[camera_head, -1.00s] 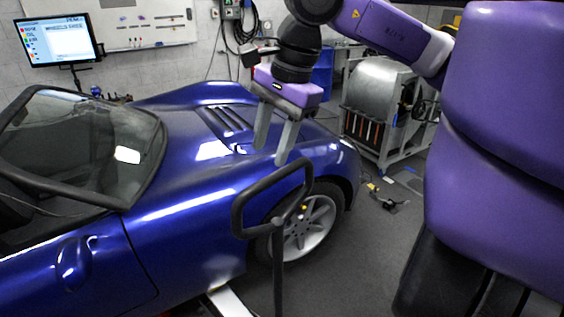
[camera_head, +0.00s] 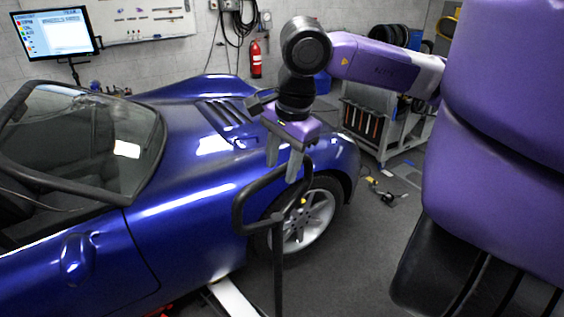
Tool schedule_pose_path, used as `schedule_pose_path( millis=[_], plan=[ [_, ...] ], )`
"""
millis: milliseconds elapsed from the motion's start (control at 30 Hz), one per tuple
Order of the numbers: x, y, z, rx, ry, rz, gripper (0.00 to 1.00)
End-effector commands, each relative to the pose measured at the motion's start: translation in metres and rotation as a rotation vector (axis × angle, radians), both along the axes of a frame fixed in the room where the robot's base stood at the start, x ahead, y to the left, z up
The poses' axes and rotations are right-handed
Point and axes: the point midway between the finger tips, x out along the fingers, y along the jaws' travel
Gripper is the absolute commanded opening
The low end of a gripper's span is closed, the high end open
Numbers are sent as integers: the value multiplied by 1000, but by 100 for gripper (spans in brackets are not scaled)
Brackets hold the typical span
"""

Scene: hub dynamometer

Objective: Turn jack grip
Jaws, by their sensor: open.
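The jack grip (camera_head: 243,205) is a black looped handle on an upright black post (camera_head: 278,270), in front of the blue car's wheel. My gripper (camera_head: 282,172) points down with its two grey fingers apart, at the upper right part of the loop. In the picture the right finger overlaps the loop's upper right bend and the left finger lies just above the top bar. I cannot tell whether the fingers touch the grip. The gripper is open and holds nothing that I can see.
The blue car (camera_head: 190,215) fills the left and middle, close behind the grip. A grey cart (camera_head: 385,125) stands at the back right. A small item with a cable (camera_head: 388,198) lies on the floor. The floor right of the wheel is mostly clear.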

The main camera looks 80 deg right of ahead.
Motion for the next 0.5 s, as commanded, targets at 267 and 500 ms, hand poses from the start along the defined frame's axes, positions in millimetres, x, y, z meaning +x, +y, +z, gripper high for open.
schedule_pose_path(
  millis=[267,500],
  plan=[
    [0,0,0,0,0,0,19],
    [0,0,0,0,0,0,0]
  ],
)
